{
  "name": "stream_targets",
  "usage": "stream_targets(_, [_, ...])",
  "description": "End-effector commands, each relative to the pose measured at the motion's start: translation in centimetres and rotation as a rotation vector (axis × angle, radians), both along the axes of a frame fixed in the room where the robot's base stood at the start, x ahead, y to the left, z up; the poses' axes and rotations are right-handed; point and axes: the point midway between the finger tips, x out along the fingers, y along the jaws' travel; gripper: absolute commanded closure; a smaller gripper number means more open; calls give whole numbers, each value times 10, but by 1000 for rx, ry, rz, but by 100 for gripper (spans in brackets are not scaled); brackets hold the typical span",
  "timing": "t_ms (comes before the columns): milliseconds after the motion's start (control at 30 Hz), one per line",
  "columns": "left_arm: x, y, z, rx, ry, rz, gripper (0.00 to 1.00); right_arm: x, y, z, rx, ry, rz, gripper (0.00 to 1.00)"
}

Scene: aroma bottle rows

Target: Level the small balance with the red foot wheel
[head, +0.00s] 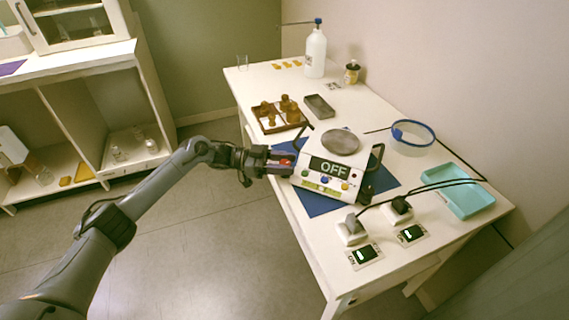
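The small white balance (322,178) stands on a dark blue mat (316,206) on the table, with a round grey pan (341,142) on top. Its display (329,168) reads "OFF". Coloured buttons and a yellow-green strip (321,188) are on its front; any bubble there is too small to read. A red part, likely the red foot wheel (286,161), shows at its left side. My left gripper (283,163) is at that side, its fingers apart with the red part between them. Whether they press on it, I cannot tell. My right gripper is not in view.
A brown tray (262,124) of weights and a grey box (319,106) lie behind the balance. A blue-rimmed bowl (413,134) and teal tray (458,190) are at right. Two plugs with black cables (430,188) sit in front. A white bottle (316,54) stands at the back.

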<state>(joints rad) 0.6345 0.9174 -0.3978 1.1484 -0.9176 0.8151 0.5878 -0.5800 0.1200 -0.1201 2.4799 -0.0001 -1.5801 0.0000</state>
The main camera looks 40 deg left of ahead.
Motion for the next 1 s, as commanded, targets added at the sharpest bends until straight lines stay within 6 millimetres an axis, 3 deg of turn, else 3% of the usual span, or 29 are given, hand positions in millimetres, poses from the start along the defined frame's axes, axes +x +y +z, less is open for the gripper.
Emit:
stream_targets(67, [0, 0, 0, 0, 0, 0, 43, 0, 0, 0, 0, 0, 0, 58])
stream_targets(467, [-3, 4, 1, -1, 0, -1, 43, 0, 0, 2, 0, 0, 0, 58])
stream_targets(1000, [-44, 74, 1, 1, 1, 1, 43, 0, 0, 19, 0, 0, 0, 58])
